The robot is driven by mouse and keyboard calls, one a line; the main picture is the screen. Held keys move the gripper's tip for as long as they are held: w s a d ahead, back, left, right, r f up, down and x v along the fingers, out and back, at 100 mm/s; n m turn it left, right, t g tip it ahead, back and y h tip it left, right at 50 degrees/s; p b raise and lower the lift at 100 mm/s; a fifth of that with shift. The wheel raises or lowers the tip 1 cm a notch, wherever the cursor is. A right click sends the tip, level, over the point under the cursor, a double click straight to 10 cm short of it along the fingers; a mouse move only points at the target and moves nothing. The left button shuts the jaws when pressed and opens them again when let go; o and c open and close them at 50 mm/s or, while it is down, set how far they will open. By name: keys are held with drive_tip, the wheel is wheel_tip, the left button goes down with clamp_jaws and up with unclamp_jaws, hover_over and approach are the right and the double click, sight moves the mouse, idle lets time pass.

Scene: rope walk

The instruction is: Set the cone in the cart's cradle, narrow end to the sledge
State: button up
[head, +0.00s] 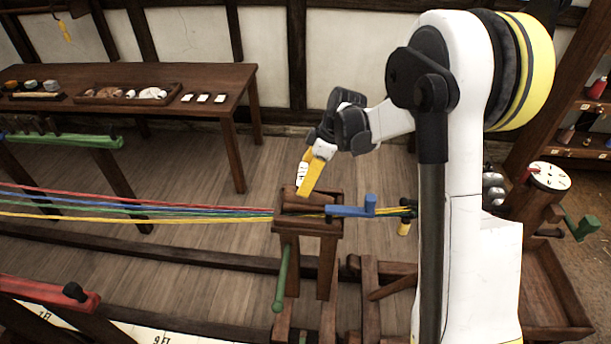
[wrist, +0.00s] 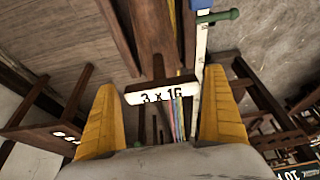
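My gripper (head: 306,182) points down over the wooden cart (head: 325,229) in the head view. Its two yellow fingers stand well apart in the wrist view (wrist: 160,90). A white plate marked "3 x 16" (wrist: 162,92) shows between the fingers there, in front of dark wood; I cannot tell whether they touch it. A brown wooden piece (head: 308,204) lies on the cart top, just below the fingertips. I cannot tell whether it is the cone or part of the cradle. I cannot make out a narrow end, and the sledge is not clearly identifiable.
Red, blue, green and yellow strands (head: 150,207) run from the left to the cart. A blue crank (head: 351,210) is at the cart's right, and a green handle (head: 281,280) hangs in front. A bench (head: 222,87) with trays stands at the back left.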

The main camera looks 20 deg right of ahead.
drive_tip(key=p+v, duration=0.2)
drive_tip(key=v, duration=1)
drive_tip(key=s+a+r+m+t+h, duration=0.25)
drive_tip(key=s+r+m, duration=0.4)
drive_tip(key=s, duration=0.55)
drive_tip(key=s+a+m+t+h, duration=0.1)
drive_tip(key=s+m+t, duration=0.2)
drive_tip(key=s+m, duration=0.4)
drive_tip(key=s, duration=0.6)
drive_tip(key=shift+a+f, duration=0.3)
drive_tip(key=shift+f, duration=0.1)
drive_tip(key=shift+h, duration=0.25)
